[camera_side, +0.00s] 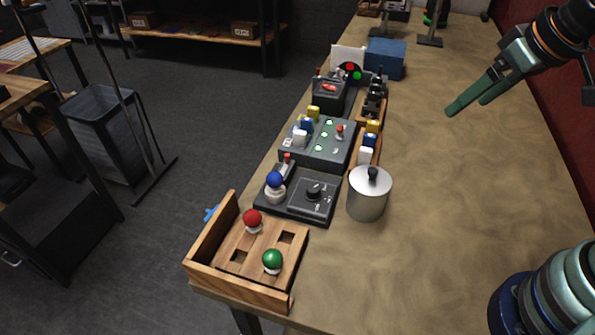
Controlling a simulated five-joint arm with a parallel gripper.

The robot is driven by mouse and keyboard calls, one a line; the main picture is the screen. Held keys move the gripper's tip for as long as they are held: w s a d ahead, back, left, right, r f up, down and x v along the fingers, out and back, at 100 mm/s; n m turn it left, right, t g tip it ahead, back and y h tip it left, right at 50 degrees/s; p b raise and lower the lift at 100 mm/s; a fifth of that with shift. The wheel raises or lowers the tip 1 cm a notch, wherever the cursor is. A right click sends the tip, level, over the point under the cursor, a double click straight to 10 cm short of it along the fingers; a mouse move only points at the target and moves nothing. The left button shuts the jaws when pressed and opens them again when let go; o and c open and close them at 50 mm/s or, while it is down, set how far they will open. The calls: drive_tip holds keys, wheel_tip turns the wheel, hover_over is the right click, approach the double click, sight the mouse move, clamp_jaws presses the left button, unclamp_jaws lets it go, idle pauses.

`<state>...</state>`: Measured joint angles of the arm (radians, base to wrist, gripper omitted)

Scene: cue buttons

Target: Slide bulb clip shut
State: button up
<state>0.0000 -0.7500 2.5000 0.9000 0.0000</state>
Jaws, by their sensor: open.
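A black panel (318,215) stands near the left edge of the table, with a round dial (314,191) on its right part. A blue bulb (275,179) with a white base stands upright on its left part. A small red-tipped lever (287,157) rises just behind the bulb. The bulb clip itself is too small to make out, so I cannot tell whether it is open or shut. My gripper (466,106) is at the upper right, above the table, with its green fingers slightly apart and empty. It is well away from the panel and touches nothing.
A wooden tray (225,283) holding a red bulb (252,218) and a green bulb (272,258) stands in front. A lidded metal pot (368,197) stands right of the panel. A button panel (315,153) lies behind. The table's right half is largely clear.

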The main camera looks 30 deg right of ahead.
idle(0.4)
drive_tip(key=c, duration=0.6)
drive_tip(key=shift+w+a+r, duration=0.15)
drive_tip(key=shift+w+r, duration=0.05)
drive_tip(key=shift+w, duration=0.1)
drive_tip(key=shift+c, duration=0.3)
drive_tip(key=n+g, duration=0.5)
drive_tip(key=n, duration=0.9)
hover_over(287, 154)
wheel_tip(287, 154, down, 8)
wheel_tip(287, 154, down, 12)
drive_tip(key=shift+r, duration=0.1)
